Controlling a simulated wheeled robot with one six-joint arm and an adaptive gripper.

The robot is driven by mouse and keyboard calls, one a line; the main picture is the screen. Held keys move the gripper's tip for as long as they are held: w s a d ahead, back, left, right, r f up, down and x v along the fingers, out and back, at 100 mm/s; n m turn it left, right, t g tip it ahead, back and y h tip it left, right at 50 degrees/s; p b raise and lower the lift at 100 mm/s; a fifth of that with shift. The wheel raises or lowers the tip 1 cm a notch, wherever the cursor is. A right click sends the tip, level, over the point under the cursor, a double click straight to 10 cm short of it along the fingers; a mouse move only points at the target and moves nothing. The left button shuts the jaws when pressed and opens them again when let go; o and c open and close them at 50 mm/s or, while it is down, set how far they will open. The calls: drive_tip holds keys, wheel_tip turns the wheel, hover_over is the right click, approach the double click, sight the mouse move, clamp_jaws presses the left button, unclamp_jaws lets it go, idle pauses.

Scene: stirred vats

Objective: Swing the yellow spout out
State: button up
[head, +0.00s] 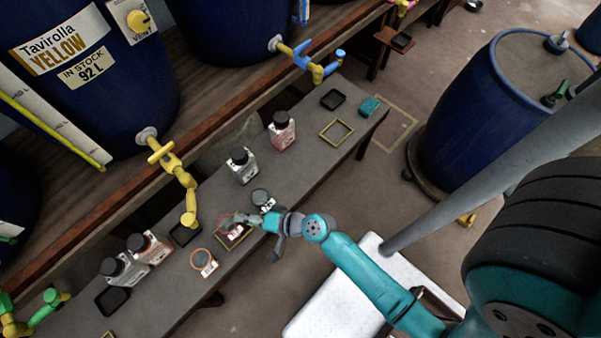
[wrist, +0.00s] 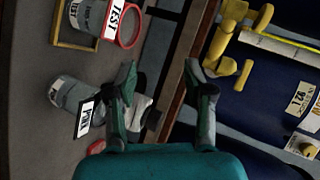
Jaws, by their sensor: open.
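The yellow spout (head: 187,188) hangs from the tap on the blue vat labelled Tavirolla Yellow (head: 98,75). Its lower end is above a black tray (head: 183,236) on the grey bench. In the wrist view, yellow tap and spout parts (wrist: 232,58) show at the upper right, beyond the fingers. My gripper (head: 240,219) is over the bench, to the right of the spout's lower end and apart from it. In the wrist view, my gripper (wrist: 165,82) has its two fingers spread with nothing held between them.
A can labelled TEST (wrist: 95,18) and another labelled can (wrist: 72,98) stand close to the fingers in the wrist view. An orange-rimmed can (head: 204,262), a grey-lidded can (head: 261,197) and several bottles stand on the bench. A blue spout (head: 305,60) hangs farther along.

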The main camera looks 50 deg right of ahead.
drive_tip(key=s+d+r+n+h, duration=0.1)
drive_tip(key=s+d+r+h, duration=0.1)
drive_tip(key=s, duration=0.5)
drive_tip(key=s+d+r+n+h, duration=0.1)
drive_tip(key=s+d+n+h, duration=0.1)
drive_tip(key=s, duration=0.6)
drive_tip(key=shift+d+r+h, duration=0.35)
drive_tip(key=shift+d+h, duration=0.15)
drive_tip(key=shift+d, duration=0.55)
